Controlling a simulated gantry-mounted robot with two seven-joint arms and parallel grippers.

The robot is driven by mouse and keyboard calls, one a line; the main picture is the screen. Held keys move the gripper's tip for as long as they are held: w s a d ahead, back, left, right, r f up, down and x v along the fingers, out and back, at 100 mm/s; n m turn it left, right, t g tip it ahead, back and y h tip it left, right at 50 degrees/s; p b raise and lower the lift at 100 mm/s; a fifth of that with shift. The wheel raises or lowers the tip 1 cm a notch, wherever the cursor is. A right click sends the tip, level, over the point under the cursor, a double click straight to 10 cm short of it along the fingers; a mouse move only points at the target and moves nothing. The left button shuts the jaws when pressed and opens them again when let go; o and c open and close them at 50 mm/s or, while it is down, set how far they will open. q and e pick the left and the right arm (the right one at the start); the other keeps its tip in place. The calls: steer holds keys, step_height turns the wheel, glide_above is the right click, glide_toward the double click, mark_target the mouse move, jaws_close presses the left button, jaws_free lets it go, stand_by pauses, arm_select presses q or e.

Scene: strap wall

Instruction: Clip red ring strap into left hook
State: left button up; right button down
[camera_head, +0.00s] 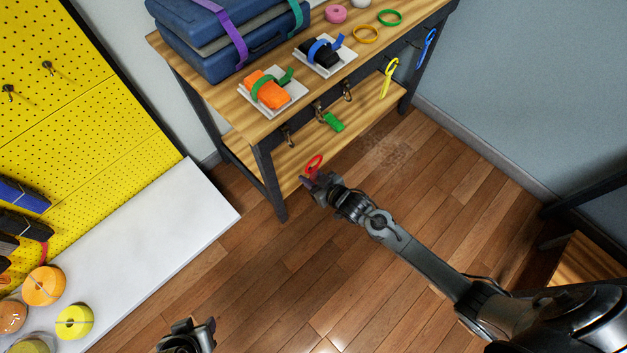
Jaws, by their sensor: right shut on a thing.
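The red ring strap (314,163) is in my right gripper (314,184), with its red ring standing out past the fingertips, in front of the workbench's lower shelf. The left hook (288,136) hangs below the bench's front edge near its left leg and looks empty. The ring is apart from it, lower and a little to the right in the picture. My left gripper (190,332) is at the bottom edge, far from the bench; its fingers are too unclear to read.
A middle hook (318,112) has a green strap (333,122) by it; a right hook (347,92) looks empty. Yellow (389,80) and blue (427,48) straps hang farther right. The bench top (222,112) holds cases and strapped bundles. The wooden floor in front is clear.

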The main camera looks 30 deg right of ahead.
steer(key=r+b+x, duration=0.1)
steer(key=b+x, duration=0.7)
steer(key=x, duration=0.1)
steer(key=shift+w+a, duration=0.25)
steer(key=shift+w, duration=0.25)
stand_by(1.0)
steer(key=shift+w+f, duration=0.1)
steer(key=shift+f, duration=0.15)
stand_by(0.5)
steer(key=c, duration=0.8)
jaws_free()
steer(key=shift+o, duration=0.2)
